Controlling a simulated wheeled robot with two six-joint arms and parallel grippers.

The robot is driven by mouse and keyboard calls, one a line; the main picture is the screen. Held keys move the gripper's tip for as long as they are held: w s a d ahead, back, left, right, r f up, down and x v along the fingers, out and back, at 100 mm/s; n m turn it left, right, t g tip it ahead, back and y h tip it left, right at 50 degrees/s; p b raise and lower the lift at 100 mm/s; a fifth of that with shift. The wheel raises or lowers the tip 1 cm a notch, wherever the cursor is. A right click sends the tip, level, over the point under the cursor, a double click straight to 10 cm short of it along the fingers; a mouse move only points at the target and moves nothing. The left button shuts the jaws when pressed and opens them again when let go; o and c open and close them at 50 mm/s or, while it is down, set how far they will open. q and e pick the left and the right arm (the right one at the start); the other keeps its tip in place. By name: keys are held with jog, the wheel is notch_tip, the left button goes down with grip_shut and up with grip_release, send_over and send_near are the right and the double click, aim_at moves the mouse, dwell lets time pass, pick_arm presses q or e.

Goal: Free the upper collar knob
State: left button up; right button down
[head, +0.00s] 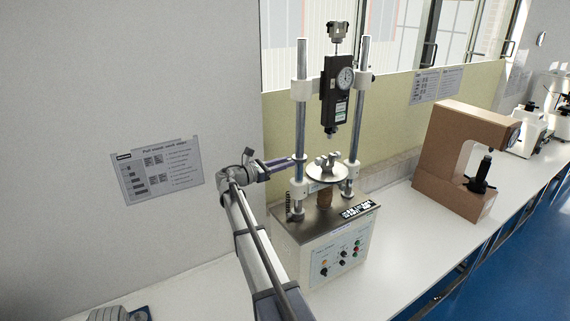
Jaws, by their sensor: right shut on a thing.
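A test stand (318,230) with two upright steel columns stands on the bench. A dark collar (300,157) sits on its left column (301,120), below the white upper clamp and above the white lower one. My right gripper (291,160) reaches this collar from the left and is shut on the small knob at its side. The fingers cover the knob, so its shape and how far it is turned cannot be seen. My left gripper is not in view.
A black force gauge (337,92) hangs between the columns above a round plate (327,172) with a grip on it. A brown C-shaped tester (465,160) stands to the right. Bare white bench (395,245) lies between. A notice (157,168) hangs on the left wall.

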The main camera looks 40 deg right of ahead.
jog(key=shift+n, duration=1)
jog(key=c, duration=0.7)
grip_release()
jog(key=shift+a, duration=0.1)
jog(key=a, duration=0.7)
jog(key=shift+w+a, duration=0.3)
jog(key=shift+w, duration=0.15)
